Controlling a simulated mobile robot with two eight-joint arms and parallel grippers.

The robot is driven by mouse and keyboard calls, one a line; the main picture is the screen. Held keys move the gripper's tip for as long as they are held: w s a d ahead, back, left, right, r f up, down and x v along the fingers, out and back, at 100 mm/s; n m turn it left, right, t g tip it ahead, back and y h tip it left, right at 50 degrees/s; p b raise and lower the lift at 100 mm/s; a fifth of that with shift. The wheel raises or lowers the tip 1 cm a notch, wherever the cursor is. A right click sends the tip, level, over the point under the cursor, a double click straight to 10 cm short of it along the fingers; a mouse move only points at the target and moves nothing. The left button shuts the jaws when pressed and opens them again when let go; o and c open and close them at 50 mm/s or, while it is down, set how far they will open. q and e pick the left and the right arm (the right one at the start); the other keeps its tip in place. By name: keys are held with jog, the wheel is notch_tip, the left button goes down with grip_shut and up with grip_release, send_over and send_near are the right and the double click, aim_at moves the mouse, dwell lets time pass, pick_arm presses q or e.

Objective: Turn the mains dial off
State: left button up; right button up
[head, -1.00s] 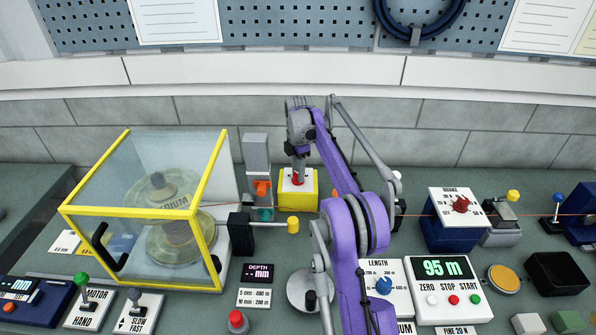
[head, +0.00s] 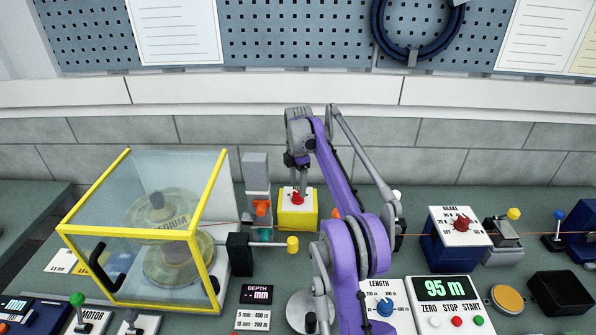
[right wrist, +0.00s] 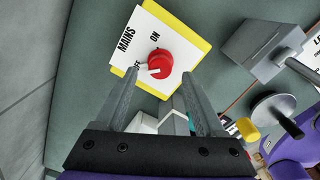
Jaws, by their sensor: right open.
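The mains dial (head: 297,198) is a red knob on a white plate atop a yellow box, at the middle back of the bench. In the right wrist view the red knob (right wrist: 160,63) shows beside the printed words ON and OFF. A white mark on the knob lies on its lower-left side, toward the word OFF. My right gripper (head: 301,184) is above the dial, pointing down. In the right wrist view its two fingers (right wrist: 158,98) are spread apart with nothing between them, and the knob shows beyond their tips. My left gripper is out of view.
A grey post with an orange part (head: 261,208) stands just left of the yellow box. A yellow-framed clear guard (head: 127,237) covers a spool at left. A blue brake box (head: 445,253) and a length counter (head: 447,290) are at right. A thin red line runs across.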

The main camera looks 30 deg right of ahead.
aim_at(298, 194)
notch_tip(298, 194, up, 8)
jog(key=shift+s, duration=0.15)
dwell(0.7)
